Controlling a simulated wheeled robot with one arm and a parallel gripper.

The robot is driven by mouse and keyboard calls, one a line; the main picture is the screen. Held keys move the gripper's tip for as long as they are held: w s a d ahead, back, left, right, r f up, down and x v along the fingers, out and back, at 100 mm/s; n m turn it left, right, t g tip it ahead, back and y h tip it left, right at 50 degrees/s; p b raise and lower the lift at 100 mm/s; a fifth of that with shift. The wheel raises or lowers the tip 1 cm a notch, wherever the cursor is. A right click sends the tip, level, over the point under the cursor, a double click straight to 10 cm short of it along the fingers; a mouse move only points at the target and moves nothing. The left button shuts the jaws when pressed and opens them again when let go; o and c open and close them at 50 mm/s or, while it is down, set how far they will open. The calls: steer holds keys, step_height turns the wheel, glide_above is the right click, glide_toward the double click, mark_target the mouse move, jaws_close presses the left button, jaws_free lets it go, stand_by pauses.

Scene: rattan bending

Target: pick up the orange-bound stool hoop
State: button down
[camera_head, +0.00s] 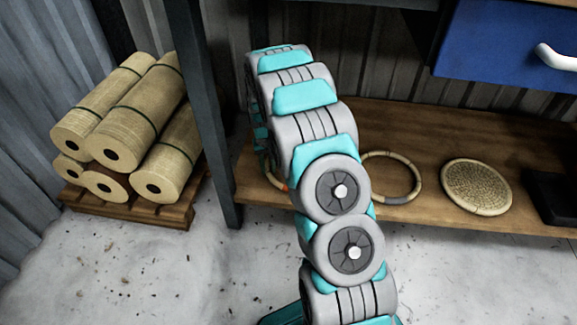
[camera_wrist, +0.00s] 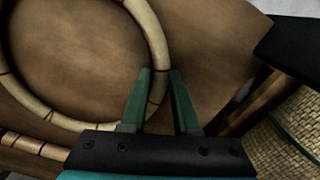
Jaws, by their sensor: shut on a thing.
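The orange-bound stool hoop (camera_head: 268,172) shows in the head view as a small part with an orange patch, low on the wooden shelf. My arm hides the rest of it and my gripper there. In the wrist view a pale rattan hoop (camera_wrist: 84,124) with thin dark bands curves across the left side. My gripper (camera_wrist: 161,72) is shut on the right side of this hoop, with one green finger on each side of the cane. No orange binding shows in the wrist view. I cannot tell whether the hoop touches the shelf.
A grey-bound hoop (camera_head: 416,180) and a round woven disc (camera_head: 476,187) lie on the wooden shelf (camera_head: 437,152) to the right. A dark shelf post (camera_head: 203,105) stands left of my arm. Rattan rolls (camera_head: 135,100) are stacked on a pallet (camera_head: 178,212) beyond it.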

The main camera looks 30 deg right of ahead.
steer(key=shift+r, duration=0.1)
steer(key=shift+r, duration=0.8)
step_height(320, 180, up, 2)
steer(key=shift+r+p, duration=0.1)
steer(key=shift+p, duration=0.3)
steer(key=s+r+p, duration=0.1)
steer(key=s, duration=1.5)
steer(key=shift+d, duration=0.3)
